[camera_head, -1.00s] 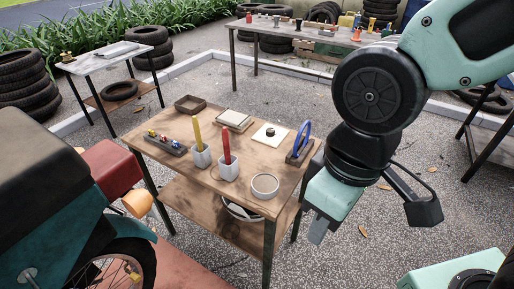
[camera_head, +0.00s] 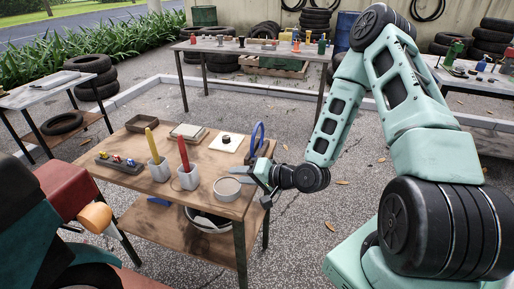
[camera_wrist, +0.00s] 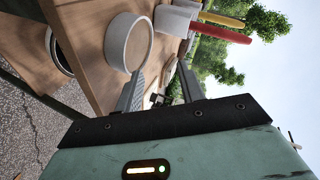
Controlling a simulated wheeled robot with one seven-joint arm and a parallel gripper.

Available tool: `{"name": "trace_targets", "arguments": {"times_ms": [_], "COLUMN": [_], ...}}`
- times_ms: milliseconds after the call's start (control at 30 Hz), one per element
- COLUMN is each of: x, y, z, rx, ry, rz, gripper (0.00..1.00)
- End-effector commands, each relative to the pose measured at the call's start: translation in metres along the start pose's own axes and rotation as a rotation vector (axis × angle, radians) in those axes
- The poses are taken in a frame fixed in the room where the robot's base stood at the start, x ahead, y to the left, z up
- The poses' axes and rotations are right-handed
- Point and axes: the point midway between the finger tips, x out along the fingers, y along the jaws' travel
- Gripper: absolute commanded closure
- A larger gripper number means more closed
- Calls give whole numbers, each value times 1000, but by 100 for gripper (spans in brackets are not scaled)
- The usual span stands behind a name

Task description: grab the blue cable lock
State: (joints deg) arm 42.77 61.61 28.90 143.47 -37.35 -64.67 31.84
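The blue cable lock (camera_head: 258,137) is an upright blue loop on a small base near the right end of the wooden table. My gripper (camera_head: 248,179) is at the table's right edge, in front of the lock in the head view and apart from its loop. The lock's base is partly hidden behind my gripper. In the wrist view my gripper's two fingers (camera_wrist: 160,92) stand apart, with no held object visible between them. I cannot make out the blue loop in the wrist view.
A round white dish (camera_head: 227,189) stands close to my gripper; it also shows in the wrist view (camera_wrist: 116,43). White holders with a red stick (camera_head: 183,153) and a yellow stick (camera_head: 151,143) stand to the left. A white board (camera_head: 226,146) lies behind.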

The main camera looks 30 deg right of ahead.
Motion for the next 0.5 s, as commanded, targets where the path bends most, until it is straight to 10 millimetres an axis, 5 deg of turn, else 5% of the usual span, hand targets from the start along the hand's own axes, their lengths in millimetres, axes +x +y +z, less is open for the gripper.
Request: {"name": "trace_targets", "arguments": {"times_ms": [233,500], "x": [-47,-84], "y": [40,56], "z": [-62,-92], "rx": [403,568], "ry": [437,667], "rz": [-274,-427], "gripper": [61,61]}}
